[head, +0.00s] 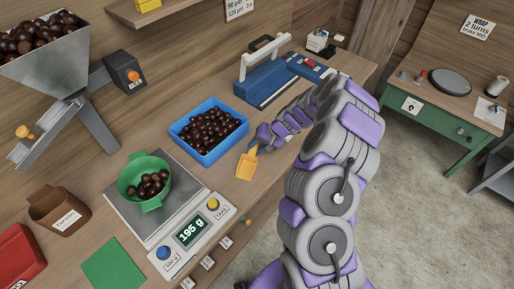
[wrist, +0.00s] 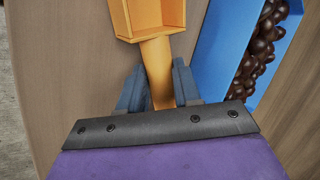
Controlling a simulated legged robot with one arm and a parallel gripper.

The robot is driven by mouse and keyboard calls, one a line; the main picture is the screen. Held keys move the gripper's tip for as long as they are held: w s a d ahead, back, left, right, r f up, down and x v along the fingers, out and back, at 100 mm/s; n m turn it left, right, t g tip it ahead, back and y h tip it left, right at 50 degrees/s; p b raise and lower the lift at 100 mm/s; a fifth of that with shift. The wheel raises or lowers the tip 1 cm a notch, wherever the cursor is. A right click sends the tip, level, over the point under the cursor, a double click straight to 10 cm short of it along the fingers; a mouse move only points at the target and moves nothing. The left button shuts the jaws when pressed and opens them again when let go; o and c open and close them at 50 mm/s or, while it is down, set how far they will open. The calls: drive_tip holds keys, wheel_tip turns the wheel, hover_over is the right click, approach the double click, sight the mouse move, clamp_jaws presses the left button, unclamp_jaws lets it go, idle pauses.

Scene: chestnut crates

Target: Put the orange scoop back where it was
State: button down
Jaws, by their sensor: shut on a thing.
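The orange scoop (head: 247,165) is at the front of the bench, beside the blue crate of chestnuts. In the wrist view the scoop (wrist: 150,20) has its handle between the two fingers of my gripper (wrist: 160,90), which is shut on it. In the head view my gripper (head: 256,146) is at the scoop's handle end, partly hidden by my arm. The scoop looks empty. I cannot tell whether it touches the bench. The blue crate (head: 188,152) holds many chestnuts and also shows in the wrist view (wrist: 212,55).
A scale (head: 190,220) reading 195 g bears a green bowl (head: 152,203) with chestnuts. A metal hopper (head: 45,65) stands at the left. A blue sealer (head: 262,82) stands behind the crate.

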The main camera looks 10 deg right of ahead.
drive_tip(key=shift+f, duration=0.3)
drive_tip(key=shift+r, duration=0.1)
drive_tip(key=c, duration=0.8)
unclamp_jaws()
